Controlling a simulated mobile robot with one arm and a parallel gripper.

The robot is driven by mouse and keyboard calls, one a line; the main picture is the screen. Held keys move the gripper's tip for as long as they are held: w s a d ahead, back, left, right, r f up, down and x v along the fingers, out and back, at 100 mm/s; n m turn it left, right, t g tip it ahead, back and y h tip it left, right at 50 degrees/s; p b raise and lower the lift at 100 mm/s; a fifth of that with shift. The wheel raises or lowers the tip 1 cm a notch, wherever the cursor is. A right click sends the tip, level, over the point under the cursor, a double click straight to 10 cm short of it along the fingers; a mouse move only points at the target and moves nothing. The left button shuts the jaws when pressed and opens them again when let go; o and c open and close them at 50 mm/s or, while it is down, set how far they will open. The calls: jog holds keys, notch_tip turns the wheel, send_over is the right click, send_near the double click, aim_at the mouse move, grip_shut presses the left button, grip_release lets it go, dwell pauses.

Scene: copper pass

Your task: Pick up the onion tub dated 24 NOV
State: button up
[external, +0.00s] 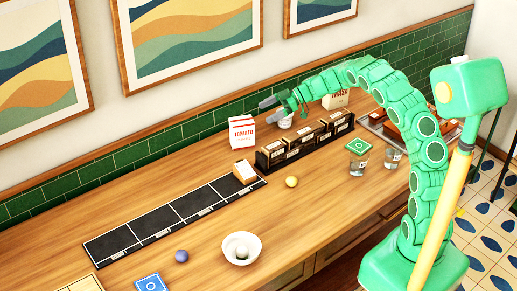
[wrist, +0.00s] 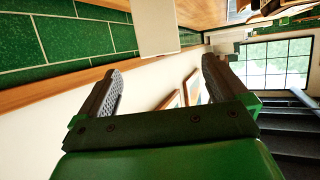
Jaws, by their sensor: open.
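My gripper (external: 269,109) is at the back of the counter, above the row of black holders, its fingers pointing left. In the wrist view its two fingers (wrist: 160,85) stand wide apart with nothing between them. A small pale tub (external: 286,122) stands just below the gripper, partly covered by it. Two clear tubs (external: 358,166) (external: 392,158) stand at the right, near the counter's front edge; a green square lid or card (external: 358,146) is over or behind the left one. No onion label or 24 NOV date can be read, so I cannot tell which tub is meant.
A tomato carton (external: 242,132) stands left of the gripper, and a masa package (external: 336,101) behind it. Black holders (external: 272,159) line the counter's middle. A black mat (external: 160,222) lies left; a white bowl (external: 257,247) and small balls (external: 291,182) are in front.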

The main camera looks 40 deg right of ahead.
jog(key=d+f, duration=0.1)
jog(key=d, duration=0.4)
jog(key=d+f+m+t+h, duration=0.1)
jog(key=d+f, duration=0.1)
jog(key=d, duration=0.3)
jog(key=w+d+f+m+h, duration=0.1)
jog(key=d+f, duration=0.1)
jog(key=d, duration=0.3)
jog(key=shift+t, duration=0.4)
jog(key=shift+x, duration=1.2)
jog(key=shift+w+a+f, duration=0.3)
jog(key=shift+w+f, duration=0.2)
jog(key=shift+f, duration=0.2)
jog(key=shift+x, duration=1.75)
jog(key=shift+w+d+f, duration=0.1)
jog(key=shift+d, duration=0.1)
jog(key=c, duration=1.1)
